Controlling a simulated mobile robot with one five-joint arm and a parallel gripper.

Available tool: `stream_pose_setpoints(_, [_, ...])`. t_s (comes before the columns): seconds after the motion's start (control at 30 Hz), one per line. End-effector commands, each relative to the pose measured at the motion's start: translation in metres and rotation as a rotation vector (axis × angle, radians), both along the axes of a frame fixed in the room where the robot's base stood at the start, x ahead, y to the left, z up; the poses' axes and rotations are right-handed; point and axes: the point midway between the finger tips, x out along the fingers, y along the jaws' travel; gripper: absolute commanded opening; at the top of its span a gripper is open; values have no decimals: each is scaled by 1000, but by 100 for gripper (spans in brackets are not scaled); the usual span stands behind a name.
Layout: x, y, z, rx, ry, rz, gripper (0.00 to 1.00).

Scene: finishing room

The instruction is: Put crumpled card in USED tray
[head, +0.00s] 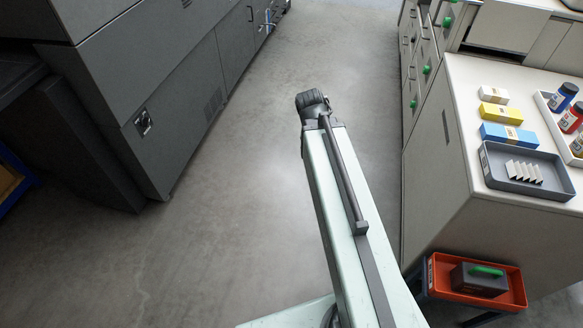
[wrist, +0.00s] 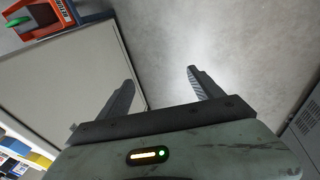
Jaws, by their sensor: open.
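My gripper (wrist: 160,80) is open in the wrist view, with nothing between its fingers and bare floor beyond them. In the head view my arm reaches out over the floor, left of the cabinet, and the fingers do not show. A grey tray (head: 548,190) on the cabinet top holds a row of white, pleated-looking pieces (head: 524,172); I cannot tell whether these are the crumpled card. An orange-red tray (head: 520,291) sits low beside the cabinet and also shows in the wrist view (wrist: 60,14). I cannot read either tray's label for certain.
The orange-red tray holds a dark box with a green handle (head: 480,279). White, yellow (head: 501,115) and blue (head: 509,136) boxes and a white tray of bottles (head: 565,97) crowd the cabinet top (head: 462,80). A large grey machine (head: 165,110) stands left. The floor between is clear.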

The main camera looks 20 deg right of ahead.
Motion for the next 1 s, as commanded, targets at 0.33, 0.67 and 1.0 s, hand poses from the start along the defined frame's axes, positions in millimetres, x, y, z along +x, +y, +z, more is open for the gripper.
stream_pose_setpoints(0.33, [3,161,-10,282,75,539,76])
stream_pose_setpoints(0.67, [3,160,5,281,74,538,76])
stream_pose_setpoints(1.0, [3,160,124,280,74,536,76])
